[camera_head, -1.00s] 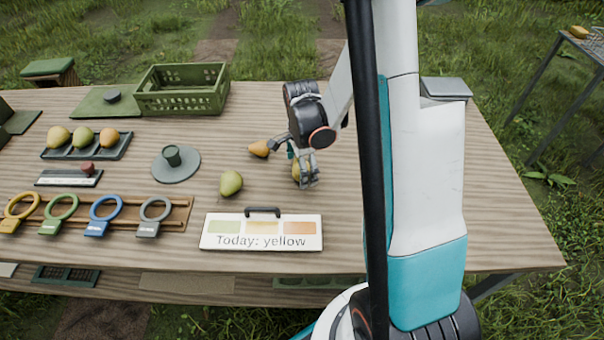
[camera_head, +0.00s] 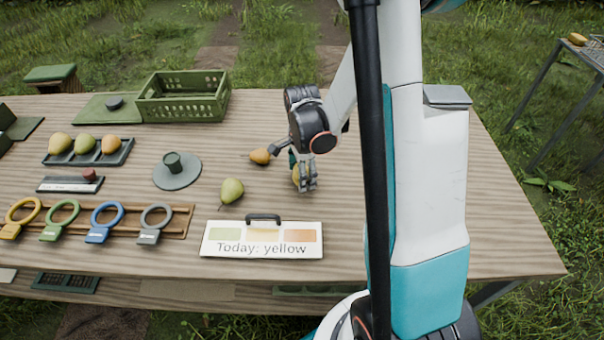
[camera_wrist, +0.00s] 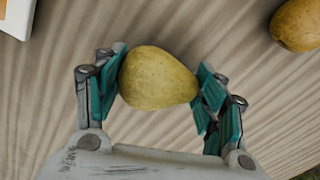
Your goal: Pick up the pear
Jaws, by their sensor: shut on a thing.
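A yellow pear (camera_wrist: 158,78) lies between the teal-padded fingers of my gripper (camera_wrist: 160,86) in the wrist view, with a finger pad against each side. My gripper is shut on it. In the head view my gripper (camera_head: 304,180) points down at the table right of centre, and its fingers hide most of the yellow pear (camera_head: 296,174). I cannot tell whether the pear still touches the table. An orange-brown pear (camera_head: 260,156) lies just left of my gripper and a green pear (camera_head: 232,190) lies further left and nearer.
A sign (camera_head: 262,240) reading "Today: yellow" stands at the front of the table. A green crate (camera_head: 184,108) stands at the back. A tray (camera_head: 127,150) of 3 pears, a round grey plate (camera_head: 177,178) with a cup, and coloured rings (camera_head: 108,212) are at left.

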